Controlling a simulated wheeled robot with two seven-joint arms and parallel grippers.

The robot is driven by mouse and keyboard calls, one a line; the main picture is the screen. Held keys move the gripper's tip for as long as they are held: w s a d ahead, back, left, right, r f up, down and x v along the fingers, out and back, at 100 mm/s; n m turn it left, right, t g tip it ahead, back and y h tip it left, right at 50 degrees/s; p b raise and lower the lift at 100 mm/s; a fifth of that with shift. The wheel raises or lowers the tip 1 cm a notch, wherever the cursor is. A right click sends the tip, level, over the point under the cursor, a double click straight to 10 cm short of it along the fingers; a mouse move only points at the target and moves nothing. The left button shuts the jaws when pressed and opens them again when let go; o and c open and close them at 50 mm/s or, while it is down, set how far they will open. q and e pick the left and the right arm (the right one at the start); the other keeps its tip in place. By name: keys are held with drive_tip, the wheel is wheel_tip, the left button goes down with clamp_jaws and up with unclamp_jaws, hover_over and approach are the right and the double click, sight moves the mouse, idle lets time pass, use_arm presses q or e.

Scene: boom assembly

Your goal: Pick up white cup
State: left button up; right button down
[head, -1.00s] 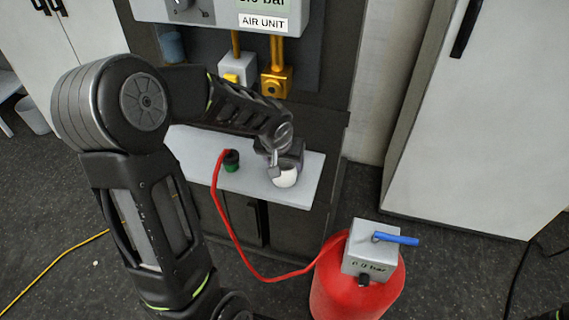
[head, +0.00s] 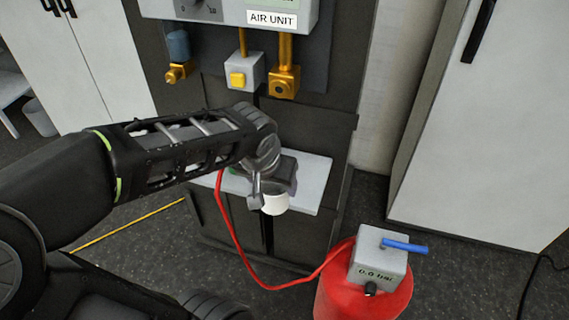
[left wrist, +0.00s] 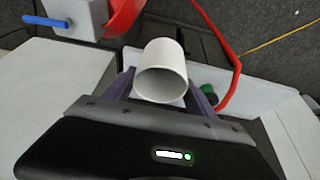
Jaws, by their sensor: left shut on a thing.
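The white cup (head: 275,204) is at my left gripper (head: 268,190), in front of the white shelf of the air unit. In the left wrist view the cup (left wrist: 162,72) sits between the two purple-grey fingers of my left gripper (left wrist: 160,88), which is shut on it. The cup's open mouth faces the wrist camera and looks empty inside. In the head view the gripper and arm hide part of the cup and shelf. My right gripper is not in view.
The white shelf (head: 314,180) stands under the air unit (head: 272,17) with its yellow button and brass fittings. A red hose (head: 238,254) runs to a red tank (head: 340,299) with a grey gauge box (head: 379,257) and blue lever. A white cabinet (head: 480,130) stands at right.

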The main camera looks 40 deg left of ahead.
sight(268, 201)
use_arm(q)
drive_tip(key=s, duration=0.2)
drive_tip(key=s+d, duration=0.1)
drive_tip(key=s, duration=0.1)
drive_tip(key=shift+d, duration=0.2)
drive_tip(key=shift+s+d+b, duration=0.3)
drive_tip(key=shift+s+b, duration=0.4)
drive_tip(key=shift+s, duration=0.05)
drive_tip(key=shift+s+d+b, duration=0.25)
drive_tip(key=shift+s+b, duration=0.45)
drive_tip(key=shift+s, duration=0.05)
drive_tip(key=w+r+m, duration=0.1)
drive_tip(key=w+r, duration=0.2)
drive_tip(key=w, duration=1.5)
drive_tip(key=w+d+f+m+h+p, duration=0.1)
drive_tip(key=w+d+f, duration=0.4)
drive_tip(key=d+f, duration=0.5)
drive_tip(key=shift+w+d+f+m, duration=0.15)
drive_tip(key=shift+d+f+m, duration=0.05)
drive_tip(key=shift+f+m, duration=0.6)
